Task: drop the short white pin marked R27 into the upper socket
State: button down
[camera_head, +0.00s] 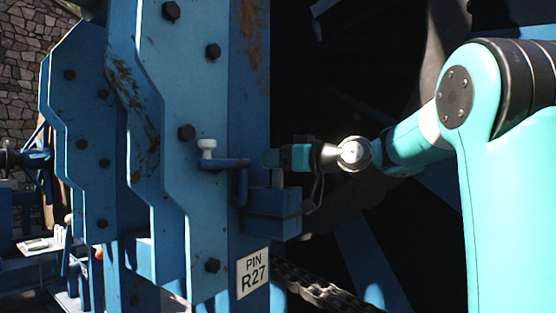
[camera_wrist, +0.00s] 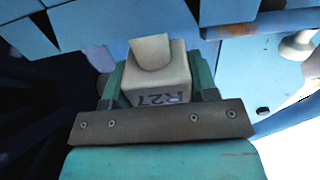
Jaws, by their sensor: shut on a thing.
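The pin marked R27 (camera_wrist: 160,82) is a cream-white block with a narrower stub, its black marking facing the wrist camera. My gripper (camera_wrist: 158,88) is shut on it, with a teal finger on either side. In the head view my gripper (camera_head: 278,157) points left at the blue frame, just above a blue block bracket (camera_head: 272,203); the pin is hard to make out there. No socket opening shows clearly, so I cannot tell whether the pin touches or enters one.
A blue crank lever (camera_head: 228,163) with a white knob (camera_head: 207,146) lies just left of my gripper. The tall blue bolted frame (camera_head: 205,95) stands beside it. A heavy chain (camera_head: 320,290) runs below. The dark reel is behind my arm.

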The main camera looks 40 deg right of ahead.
aim_at(282, 179)
jog(key=shift+f+b, duration=1.6)
jog(key=shift+b, duration=0.15)
jog(key=shift+f+b, duration=0.2)
jog(key=shift+b, duration=0.3)
jog(key=shift+f+b, duration=0.35)
jog(key=shift+b, duration=0.1)
jog(key=shift+f+b, duration=0.2)
jog(key=shift+b, duration=0.15)
dwell(0.4)
jog(key=shift+c, duration=1.6)
grip_release()
jog(key=shift+r, duration=0.1)
jog(key=shift+s, duration=0.15)
